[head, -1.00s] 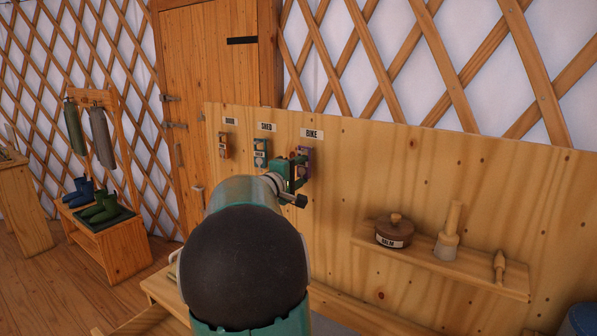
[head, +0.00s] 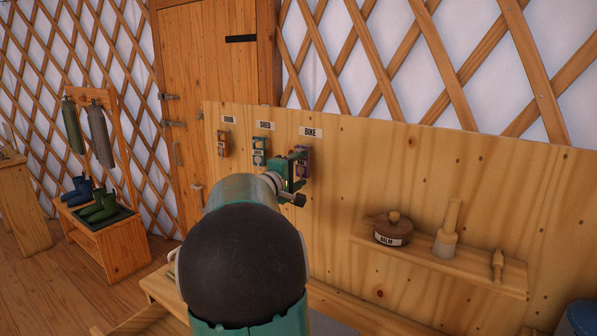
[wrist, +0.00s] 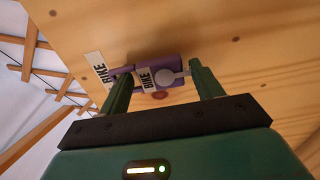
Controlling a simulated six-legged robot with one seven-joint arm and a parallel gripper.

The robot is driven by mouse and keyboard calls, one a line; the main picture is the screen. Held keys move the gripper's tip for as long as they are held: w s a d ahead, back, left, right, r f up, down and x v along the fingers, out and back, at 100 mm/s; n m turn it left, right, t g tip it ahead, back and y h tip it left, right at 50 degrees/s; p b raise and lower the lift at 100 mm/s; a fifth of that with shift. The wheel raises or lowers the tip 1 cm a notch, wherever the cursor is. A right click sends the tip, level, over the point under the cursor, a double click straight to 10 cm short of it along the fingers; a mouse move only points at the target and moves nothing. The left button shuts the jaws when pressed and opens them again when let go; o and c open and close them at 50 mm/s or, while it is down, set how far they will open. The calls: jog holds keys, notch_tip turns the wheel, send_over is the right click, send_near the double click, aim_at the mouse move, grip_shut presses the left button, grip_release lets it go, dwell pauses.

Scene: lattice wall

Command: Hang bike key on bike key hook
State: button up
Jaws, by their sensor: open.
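The purple bike key (head: 305,160) is at the plywood board, below the BIKE label (head: 311,132). In the wrist view the purple key (wrist: 172,66), with its own BIKE tag and a grey round part, lies between my fingers, close to the board. My gripper (wrist: 162,74) is open, with one finger on each side of the key; I cannot tell whether either finger touches it. In the head view my gripper (head: 291,172) partly covers the key. The bike key hook cannot be made out clearly, so I cannot tell how the key is supported.
The shed key (head: 259,152) and the door key (head: 223,145) are at the board to the left, under their labels. A shelf (head: 440,262) to the right holds a balm pot (head: 394,230) and wooden tools. A bench with boots (head: 108,240) stands far left.

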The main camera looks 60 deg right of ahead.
jog(key=shift+r, duration=0.3)
jog(key=w+a, duration=0.2)
jog(key=a, duration=1.1)
jog(key=shift+a+f, duration=0.25)
jog(key=shift+a, duration=0.1)
jog(key=a+f+t+y, duration=0.2)
jog(key=a+f+y, duration=0.2)
jog(key=a, duration=1.1)
jog(key=s+a+f+n+t+y, duration=0.1)
jog(key=a+f+t+y, duration=0.2)
jog(key=a, duration=1.3)
jog(key=s+a+f+t+y, duration=0.1)
jog(key=a+f+t+y, duration=0.2)
jog(key=a+f+y, duration=0.4)
jog(key=a+y, duration=0.3)
jog(key=a, duration=0.5)
jog(key=shift+s+a+f+n+y, duration=0.15)
jog(key=shift+f+n+y, duration=0.05)
jog(key=shift+n+y, duration=0.2)
